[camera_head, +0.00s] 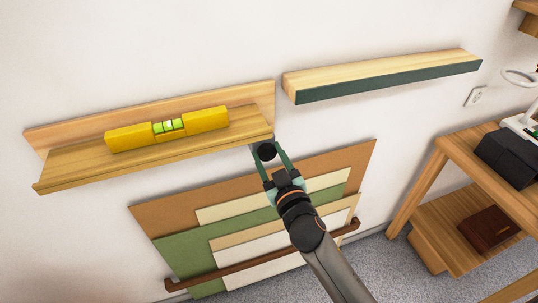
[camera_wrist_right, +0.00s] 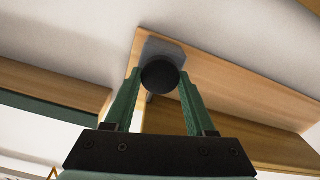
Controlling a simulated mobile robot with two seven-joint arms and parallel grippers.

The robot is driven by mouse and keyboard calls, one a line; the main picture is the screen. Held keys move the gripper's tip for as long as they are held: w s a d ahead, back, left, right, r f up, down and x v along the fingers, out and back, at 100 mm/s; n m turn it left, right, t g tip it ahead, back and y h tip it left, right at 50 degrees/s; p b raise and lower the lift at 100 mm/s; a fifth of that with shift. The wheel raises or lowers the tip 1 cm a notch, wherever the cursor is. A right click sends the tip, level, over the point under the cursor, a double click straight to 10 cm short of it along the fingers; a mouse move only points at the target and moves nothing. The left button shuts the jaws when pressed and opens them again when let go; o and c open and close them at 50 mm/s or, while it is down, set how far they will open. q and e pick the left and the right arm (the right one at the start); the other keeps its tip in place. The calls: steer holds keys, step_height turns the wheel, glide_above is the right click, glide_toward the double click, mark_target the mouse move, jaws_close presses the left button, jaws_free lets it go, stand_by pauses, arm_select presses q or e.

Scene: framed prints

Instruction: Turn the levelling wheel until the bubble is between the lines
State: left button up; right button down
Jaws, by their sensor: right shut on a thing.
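The levelling wheel is a round black knob (camera_head: 266,151) under the right end of a wooden picture ledge (camera_head: 75,167). It shows below a grey bracket (camera_wrist_right: 166,50) in the right wrist view (camera_wrist_right: 160,75). My right gripper (camera_head: 268,155) has its green fingers shut on the wheel, one finger on each side. A yellow spirit level (camera_head: 206,119) lies on the ledge. Its green vial (camera_head: 169,126) has a paler patch near the middle, but the bubble and lines are too small to tell apart. My left gripper is out of view.
A second ledge with a dark green front (camera_head: 390,80) is on the wall to the right.

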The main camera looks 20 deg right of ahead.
steer(key=shift+r+n+p, duration=0.1)
steer(key=shift+n+p, duration=0.25)
steer(key=shift+n, duration=0.95)
steer(key=shift+n+p, duration=0.3)
steer(key=shift+n, duration=1.3)
steer(key=shift+c, duration=1.1)
jaws_free()
